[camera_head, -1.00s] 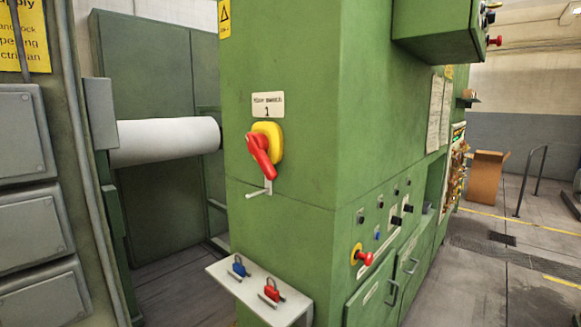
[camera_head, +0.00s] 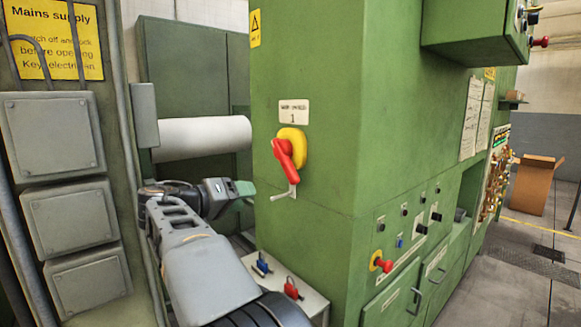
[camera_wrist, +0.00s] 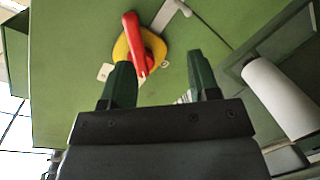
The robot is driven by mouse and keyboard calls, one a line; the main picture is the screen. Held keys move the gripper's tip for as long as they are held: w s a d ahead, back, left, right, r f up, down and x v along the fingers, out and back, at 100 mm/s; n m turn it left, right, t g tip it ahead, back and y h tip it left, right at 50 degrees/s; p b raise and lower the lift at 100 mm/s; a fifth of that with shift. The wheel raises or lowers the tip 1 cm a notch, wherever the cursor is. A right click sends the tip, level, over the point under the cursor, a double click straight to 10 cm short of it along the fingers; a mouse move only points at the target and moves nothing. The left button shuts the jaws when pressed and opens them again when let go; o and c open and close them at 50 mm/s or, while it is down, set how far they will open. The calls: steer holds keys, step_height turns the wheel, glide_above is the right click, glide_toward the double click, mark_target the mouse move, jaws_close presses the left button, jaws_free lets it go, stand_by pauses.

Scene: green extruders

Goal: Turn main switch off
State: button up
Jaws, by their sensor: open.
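The main switch is a red rotary handle (camera_head: 286,159) on a yellow plate (camera_head: 297,143), fixed to the green cabinet's front face below a label reading 1 (camera_head: 293,112). The handle is tilted, running from upper left to lower right. A small grey hasp (camera_head: 285,193) sticks out just below it. In the wrist view the red handle (camera_wrist: 136,42) lies ahead of the fingers, nearer the left one. My gripper (camera_wrist: 160,75) is open and empty. In the head view my gripper (camera_head: 243,188) is left of and below the switch, apart from it.
A shelf (camera_head: 318,301) below the switch holds a blue padlock (camera_head: 262,264) and a red padlock (camera_head: 291,288). Grey boxes (camera_head: 52,135) stand at left. A white roll (camera_head: 200,137) is behind my arm. A red push button (camera_head: 383,265) is on the cabinet's right side.

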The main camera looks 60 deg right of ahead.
steer(key=m+g+h, duration=0.1)
steer(key=m+g, duration=0.1)
glide_toward(286, 170)
steer(key=p+x, duration=0.4)
steer(key=x, duration=0.7)
steer(key=shift+d+p, duration=0.35)
steer(key=shift+p, duration=0.05)
steer(key=shift+c, duration=0.2)
jaws_close()
